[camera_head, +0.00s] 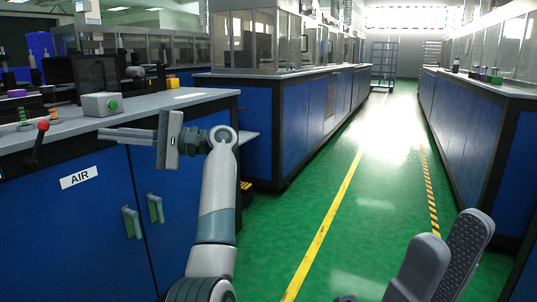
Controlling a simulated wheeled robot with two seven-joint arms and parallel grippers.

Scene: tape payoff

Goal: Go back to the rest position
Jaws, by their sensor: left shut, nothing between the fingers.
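My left gripper (108,134) is at the left, in front of the blue cabinet bench. Its thin fingers point left and are shut with nothing between them. They are close to the bench's front edge in the picture, and I cannot tell whether they touch it. My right gripper (446,250) shows at the bottom right, over the green floor. Its two grey fingers point up and stand apart, with the textured inner face of one showing and nothing seen between them. The rest of that gripper is cut off by the frame.
Blue benches line both sides of the aisle. The green floor (350,235) between them is clear.

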